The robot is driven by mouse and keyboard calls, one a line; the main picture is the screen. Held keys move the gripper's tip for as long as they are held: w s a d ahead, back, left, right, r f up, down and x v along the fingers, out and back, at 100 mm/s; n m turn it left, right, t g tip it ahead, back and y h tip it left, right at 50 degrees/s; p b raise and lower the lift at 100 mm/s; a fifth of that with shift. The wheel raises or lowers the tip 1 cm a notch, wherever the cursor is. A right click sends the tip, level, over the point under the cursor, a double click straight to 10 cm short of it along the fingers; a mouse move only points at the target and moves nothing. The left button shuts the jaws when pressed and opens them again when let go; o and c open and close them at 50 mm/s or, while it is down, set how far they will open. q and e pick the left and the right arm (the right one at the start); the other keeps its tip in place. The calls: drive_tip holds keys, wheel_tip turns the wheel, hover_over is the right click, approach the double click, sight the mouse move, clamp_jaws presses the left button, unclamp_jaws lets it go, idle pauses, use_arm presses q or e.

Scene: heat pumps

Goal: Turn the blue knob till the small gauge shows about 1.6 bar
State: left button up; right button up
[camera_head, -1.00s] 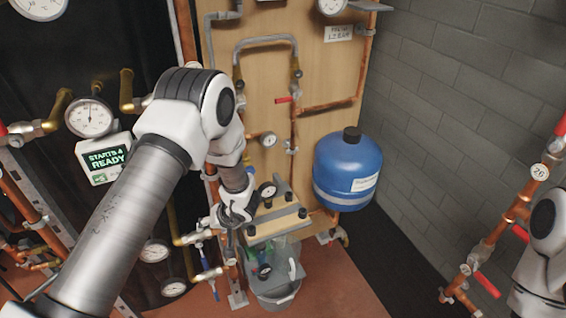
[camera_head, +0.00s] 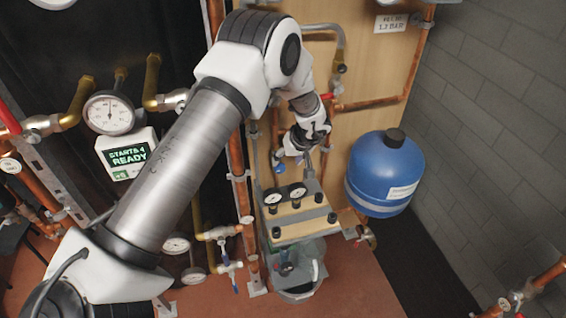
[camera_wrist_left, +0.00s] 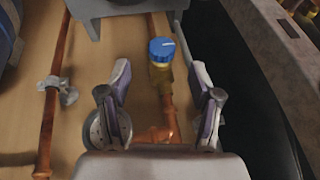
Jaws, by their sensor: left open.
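The blue knob (camera_wrist_left: 162,49) sits upright on a brass valve body in the left wrist view, with a white mark on its top. In the head view it shows as a small blue patch (camera_head: 279,166) just below my left gripper (camera_head: 291,152). The left gripper also shows in the wrist view (camera_wrist_left: 160,72), open and empty. Its fingers stand either side of the line to the knob, apart from it. The small gauge (camera_wrist_left: 108,128) is partly hidden behind a finger there, its reading unclear. My right gripper is out of view.
A blue tank (camera_head: 384,175) stands right of the wooden board. Copper pipes run close to the gripper.

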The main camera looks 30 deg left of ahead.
sight(281, 168)
use_arm(q)
drive_tip(key=x, duration=0.6)
drive_tip(key=shift+s, duration=0.1)
drive_tip(key=shift+a+f, duration=0.2)
drive_tip(key=shift+f, duration=0.05)
drive_tip(key=shift+d+r, duration=0.1)
drive_tip(key=shift+c, duration=1.3)
drive_tip(key=c, duration=0.9)
